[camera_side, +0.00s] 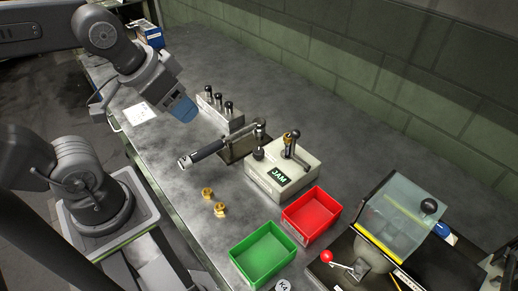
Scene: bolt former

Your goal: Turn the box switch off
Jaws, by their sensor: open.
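I cannot tell for sure which part is the box switch. A beige box (262,188) with a lit green "JAM" display (280,176) stands mid-table, with a dark-knobbed upright lever (291,144) and a brass part on top. At the lower right a dark box with a clear cover (402,212) has a red-ball lever (327,256) at its front. My gripper (183,112), with blue finger parts, hangs above the back left of the table, apart from both boxes. It is open, and I see nothing in it.
A grey block with several black-topped pins (219,112) stands near my gripper. A black-handled tool (203,152) sits left of the beige box. Brass pieces (220,210), a red bin (311,214) and a green bin (263,254) are in front. A wall runs behind.

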